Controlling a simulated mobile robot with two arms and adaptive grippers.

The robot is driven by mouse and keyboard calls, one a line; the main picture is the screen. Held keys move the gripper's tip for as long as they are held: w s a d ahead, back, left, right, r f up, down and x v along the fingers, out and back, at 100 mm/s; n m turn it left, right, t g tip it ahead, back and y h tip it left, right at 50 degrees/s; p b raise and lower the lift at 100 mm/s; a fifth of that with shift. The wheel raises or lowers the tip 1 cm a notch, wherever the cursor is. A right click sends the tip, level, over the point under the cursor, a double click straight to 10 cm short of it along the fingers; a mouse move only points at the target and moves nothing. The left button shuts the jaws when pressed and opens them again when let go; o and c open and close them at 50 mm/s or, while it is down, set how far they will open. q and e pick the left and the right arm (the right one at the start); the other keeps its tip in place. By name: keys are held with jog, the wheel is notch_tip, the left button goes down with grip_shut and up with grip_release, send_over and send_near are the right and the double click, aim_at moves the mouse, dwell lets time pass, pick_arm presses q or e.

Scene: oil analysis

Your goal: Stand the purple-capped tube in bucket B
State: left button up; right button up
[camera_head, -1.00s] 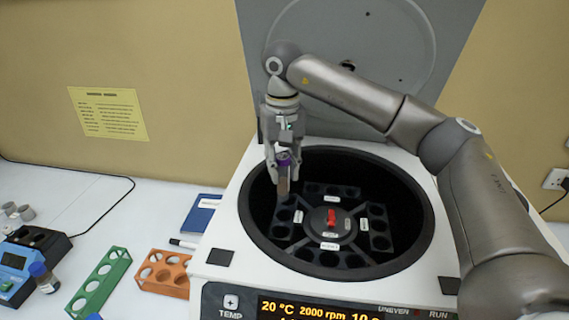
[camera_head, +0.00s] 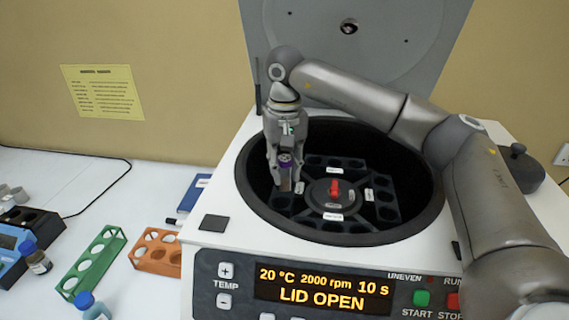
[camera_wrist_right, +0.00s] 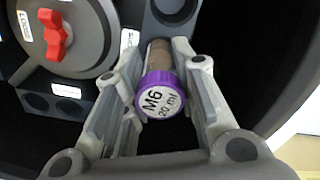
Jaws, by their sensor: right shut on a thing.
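The purple-capped tube (camera_head: 285,162) is upright in my right gripper (camera_head: 285,172), over the left part of the centrifuge bowl. In the right wrist view the tube's purple cap (camera_wrist_right: 160,95) reads "M6 20 ml", and my right gripper (camera_wrist_right: 160,100) is shut on it. The tube's lower end points toward a black bucket (camera_wrist_right: 178,25) with round holes; I cannot tell whether it has entered a hole. The rotor (camera_head: 333,192) carries several buckets with small white labels, too small to read in the head view. My left gripper is not in view.
The white centrifuge (camera_head: 215,200) has its lid (camera_head: 350,60) raised behind the bowl; its display (camera_head: 322,287) reads "LID OPEN". The bowl rim surrounds the gripper.

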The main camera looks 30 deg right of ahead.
jog(key=shift+f, duration=0.7)
jog(key=o, duration=0.9)
jog(key=shift+o, duration=0.2)
notch_tip(320, 180, up, 12)
jog(key=shift+r, duration=0.1)
